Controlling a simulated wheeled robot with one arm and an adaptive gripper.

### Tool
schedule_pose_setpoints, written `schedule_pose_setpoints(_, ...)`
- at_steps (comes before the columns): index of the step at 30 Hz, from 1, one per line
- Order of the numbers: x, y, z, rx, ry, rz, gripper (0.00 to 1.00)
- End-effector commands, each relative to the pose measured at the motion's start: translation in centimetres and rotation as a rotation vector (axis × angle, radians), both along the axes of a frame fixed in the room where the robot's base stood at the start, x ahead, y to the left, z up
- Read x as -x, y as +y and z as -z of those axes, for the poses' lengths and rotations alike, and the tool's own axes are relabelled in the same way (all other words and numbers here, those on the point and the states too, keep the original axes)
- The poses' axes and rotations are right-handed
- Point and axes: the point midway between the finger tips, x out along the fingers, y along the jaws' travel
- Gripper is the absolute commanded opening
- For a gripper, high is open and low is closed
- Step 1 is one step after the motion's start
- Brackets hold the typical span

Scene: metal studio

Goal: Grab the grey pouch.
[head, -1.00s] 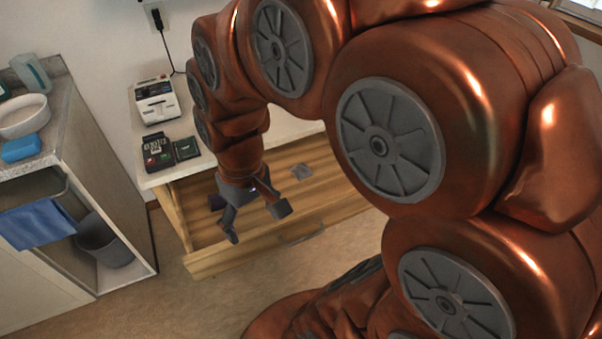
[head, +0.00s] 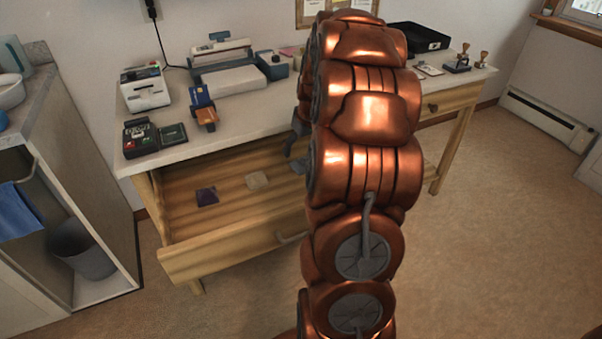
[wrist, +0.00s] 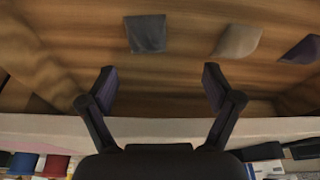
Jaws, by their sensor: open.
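The grey pouch (wrist: 146,33) is a small flat dark grey square lying on the wooden bottom of the open drawer, ahead of my gripper in the wrist view. In the head view my arm and gripper make it hard to pick out. My gripper (wrist: 158,84) is open and empty. Its two fingers are spread wide, and the pouch lies beyond the fingertips, apart from them. In the head view my gripper (head: 297,155) is partly hidden behind my arm, over the right part of the open drawer (head: 235,243).
A pale beige pouch (head: 256,181) and a purple pouch (head: 207,197) lie in the drawer to the left in the head view. The tabletop (head: 240,116) above holds a printer (head: 145,89), a card terminal (head: 140,136) and other items. A shelf with a bin (head: 82,249) stands left.

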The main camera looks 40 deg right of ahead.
Motion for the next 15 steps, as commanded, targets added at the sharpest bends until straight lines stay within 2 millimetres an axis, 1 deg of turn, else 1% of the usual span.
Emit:
schedule_pose_setpoints(1,0.0,-0.7,0.6,0.003,-0.003,0.005,0.90)
schedule_pose_setpoints(4,-0.1,-1.3,1.2,0.007,-0.006,0.009,0.90)
schedule_pose_setpoints(10,-0.6,-1.4,3.0,0.004,-0.003,0.008,0.90)
schedule_pose_setpoints(15,-0.9,-1.6,3.7,0.006,-0.005,0.009,0.90)
